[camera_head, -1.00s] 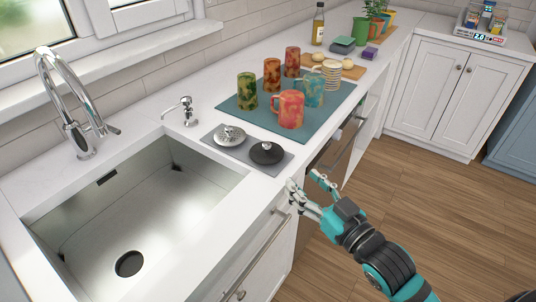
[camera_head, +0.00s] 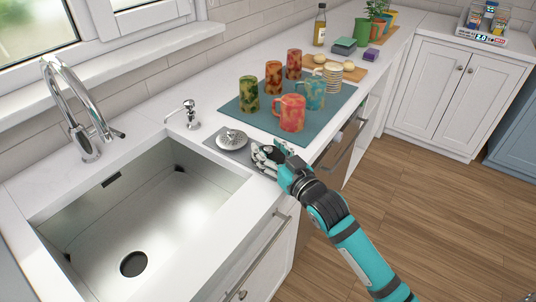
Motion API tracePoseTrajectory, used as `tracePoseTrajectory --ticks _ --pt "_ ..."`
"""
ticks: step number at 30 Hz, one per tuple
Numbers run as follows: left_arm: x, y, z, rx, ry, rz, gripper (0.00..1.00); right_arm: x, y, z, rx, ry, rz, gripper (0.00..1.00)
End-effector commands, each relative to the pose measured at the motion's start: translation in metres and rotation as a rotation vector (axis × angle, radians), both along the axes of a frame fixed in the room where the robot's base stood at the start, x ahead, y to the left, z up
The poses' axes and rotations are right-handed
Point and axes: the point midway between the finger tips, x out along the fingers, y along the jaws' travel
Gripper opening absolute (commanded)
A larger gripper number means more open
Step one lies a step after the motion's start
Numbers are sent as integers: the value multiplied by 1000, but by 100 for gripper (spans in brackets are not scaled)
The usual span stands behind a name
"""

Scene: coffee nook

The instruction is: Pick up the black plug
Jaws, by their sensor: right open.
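Now the black plug is mostly hidden behind my right gripper (camera_head: 266,156), which is over its spot on the small grey mat (camera_head: 223,148). The gripper is open, its fingers low at the mat's right end. I cannot tell whether the fingers touch the plug. A silver plug (camera_head: 232,139) lies on the same mat, just left of the fingers. My left gripper is not in view.
The sink (camera_head: 140,215) opens to the left of the mat. Several mugs, one of them orange-red (camera_head: 291,113), stand on a teal mat (camera_head: 262,121) just behind. A soap dispenser (camera_head: 191,114) and a faucet (camera_head: 83,140) stand at the sink's back edge.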

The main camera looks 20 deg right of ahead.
Motion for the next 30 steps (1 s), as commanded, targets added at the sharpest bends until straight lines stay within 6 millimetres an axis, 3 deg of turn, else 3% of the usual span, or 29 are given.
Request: tracePoseTrajectory --ticks 9,21,30 --pt "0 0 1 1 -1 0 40 7 2 0 -1 0 0 51" --pt "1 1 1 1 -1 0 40 7 2 0 -1 0 0 0" --pt "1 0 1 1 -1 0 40 7 2 0 -1 0 0 0"
